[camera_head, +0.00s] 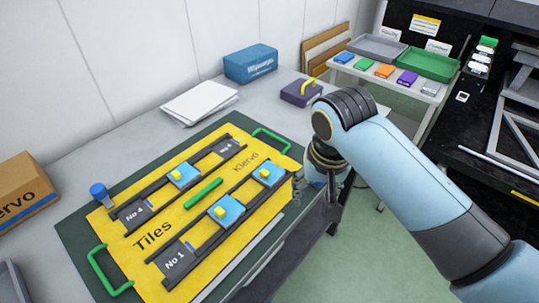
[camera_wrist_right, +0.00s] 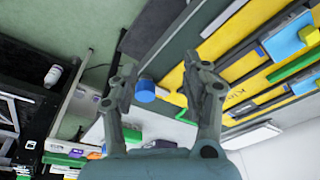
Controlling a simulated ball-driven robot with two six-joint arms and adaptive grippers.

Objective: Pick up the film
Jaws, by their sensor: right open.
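I cannot tell for sure which thing is the film. A blue cylinder (camera_wrist_right: 146,91) shows between my fingers in the right wrist view, near the board's end; in the head view I cannot make it out, perhaps behind my arm. My right gripper (camera_head: 333,215) hangs at the right edge of the table in the head view. In the wrist view this gripper (camera_wrist_right: 160,72) is open, with nothing visibly held. Another blue-capped piece (camera_head: 98,191) stands at the board's left end. My left gripper is not in view.
A yellow Tiles board (camera_head: 152,236) with rails, blue tiles and green handles covers much of the table. Behind it are white papers (camera_head: 200,103), a blue box (camera_head: 250,64) and a purple box (camera_head: 300,93). A side table holds grey and green trays (camera_head: 430,65).

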